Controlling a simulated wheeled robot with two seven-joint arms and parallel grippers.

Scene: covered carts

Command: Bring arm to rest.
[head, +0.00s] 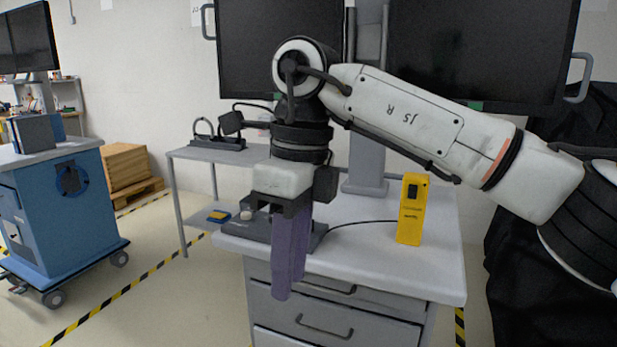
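My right arm comes in from the right and bends at the upper middle of the head view. Its gripper (289,284) hangs down with long purple fingers in front of the cart (390,268) with a grey-white top and drawers. The two fingers overlap in this view, so I cannot tell whether there is a gap between them. I see nothing held in them. My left gripper is not in view.
A yellow device (411,210) stands upright on the cart top, right of my gripper. A dark flat base (250,228) with a cable lies behind the fingers. Two large dark monitors (480,45) rise behind. A blue cart (70,215) stands left, with open floor between.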

